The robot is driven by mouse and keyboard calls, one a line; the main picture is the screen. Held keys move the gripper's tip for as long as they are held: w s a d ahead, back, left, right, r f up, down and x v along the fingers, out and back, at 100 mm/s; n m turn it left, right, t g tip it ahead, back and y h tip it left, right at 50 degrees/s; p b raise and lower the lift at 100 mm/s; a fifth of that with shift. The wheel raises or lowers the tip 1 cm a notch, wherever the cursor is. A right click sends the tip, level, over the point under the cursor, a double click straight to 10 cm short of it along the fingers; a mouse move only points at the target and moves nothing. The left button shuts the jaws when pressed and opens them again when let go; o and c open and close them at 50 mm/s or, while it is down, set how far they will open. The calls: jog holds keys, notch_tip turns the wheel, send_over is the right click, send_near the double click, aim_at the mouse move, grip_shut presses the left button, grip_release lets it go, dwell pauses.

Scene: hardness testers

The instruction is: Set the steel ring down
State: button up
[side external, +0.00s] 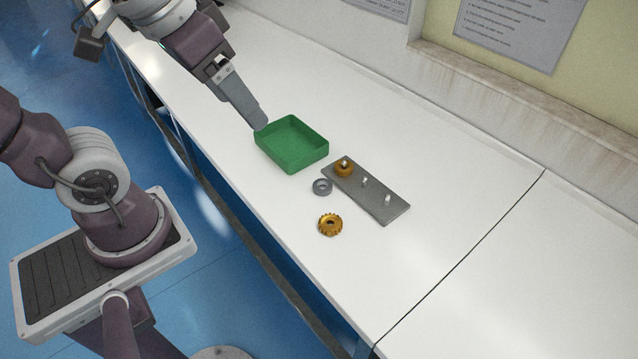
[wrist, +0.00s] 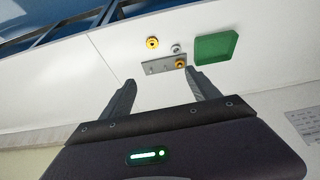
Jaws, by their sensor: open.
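The grey steel ring (side external: 322,187) lies flat on the white bench, between the green tray and the toothed brass gear, just beside the near edge of the grey peg plate. In the wrist view the steel ring (wrist: 175,48) is small and sits beside the plate. My gripper (wrist: 162,88) is open and empty, its two fingers apart. In the side view my gripper (side external: 259,122) is over the bench by the green tray's far left corner, well away from the ring; there its fingers overlap, hiding the gap.
A green tray (side external: 270,150) looks empty. The grey plate (side external: 398,212) has upright pegs, with a brass ring (side external: 342,170) around one and two pegs bare. A toothed brass gear (side external: 330,224) lies on the bench. A wall bounds the back; the bench right of the plate is clear.

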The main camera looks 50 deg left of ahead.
jog(key=w+a+f+g, duration=0.2)
jog(key=w+f, duration=0.3)
jog(key=w, duration=0.6)
jog(key=n+g, duration=0.1)
jog(key=g, duration=0.2)
send_over(322, 180)
jog(key=d, duration=0.1)
notch_tip(322, 180, down, 22)
jog(key=f, duration=0.5)
jog(key=s+f, duration=0.1)
jog(key=f, duration=0.2)
jog(key=shift+d, duration=0.2)
jog(key=shift+r, duration=0.1)
grip_shut()
